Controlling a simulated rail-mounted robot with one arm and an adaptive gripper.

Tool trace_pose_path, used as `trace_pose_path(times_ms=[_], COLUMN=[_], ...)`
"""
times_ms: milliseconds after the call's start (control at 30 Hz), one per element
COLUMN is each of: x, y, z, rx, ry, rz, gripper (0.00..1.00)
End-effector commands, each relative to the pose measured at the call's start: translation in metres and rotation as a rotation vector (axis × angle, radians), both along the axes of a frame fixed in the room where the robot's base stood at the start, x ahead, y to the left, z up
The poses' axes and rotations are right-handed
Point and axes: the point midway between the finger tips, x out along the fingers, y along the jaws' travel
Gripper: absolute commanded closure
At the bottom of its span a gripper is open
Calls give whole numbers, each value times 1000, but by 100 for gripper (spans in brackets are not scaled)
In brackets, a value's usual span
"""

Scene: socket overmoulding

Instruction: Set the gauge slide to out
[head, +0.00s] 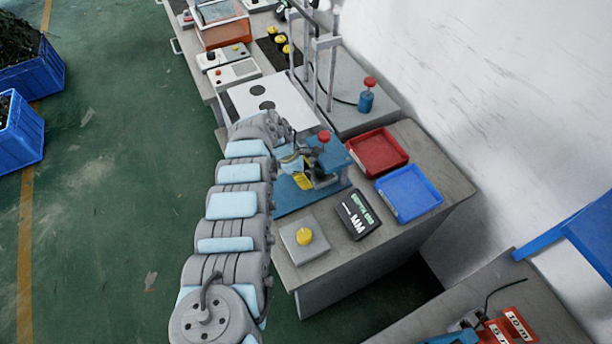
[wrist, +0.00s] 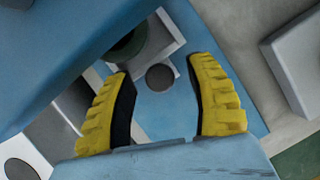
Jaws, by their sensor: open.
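The gauge stands on a blue base plate (head: 287,202) on the bench, with a blue upper body (head: 335,156) and a red knob (head: 324,136) on top. In the wrist view, a dark round knob (wrist: 160,78) and a pale grey plate (wrist: 171,47) show under the blue body; they look like part of the slide, but I cannot tell its position. My gripper (head: 298,172) is at the gauge's left side. In the wrist view its yellow fingers (wrist: 160,67) are open, one on each side of the dark knob. I cannot tell whether they touch it.
A small display box (head: 359,214) and a grey box with a yellow button (head: 304,237) stand in front of the gauge. A red tray (head: 378,171) and a blue tray (head: 436,197) lie to its right. A white panel with dark discs (head: 239,101) lies behind my wrist.

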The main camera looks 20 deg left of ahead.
Motion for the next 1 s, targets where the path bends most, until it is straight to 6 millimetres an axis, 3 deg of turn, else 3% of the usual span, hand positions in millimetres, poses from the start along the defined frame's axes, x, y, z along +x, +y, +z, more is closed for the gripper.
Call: trace_pose_path(times_ms=[233,267,433,1000], x=[0,0,0,-7], y=[0,0,0,-10], z=[0,0,0,3], rx=[0,0,0,-3], ry=[0,0,0,5], rz=[0,0,0,-25], gripper=[45,50,99,100])
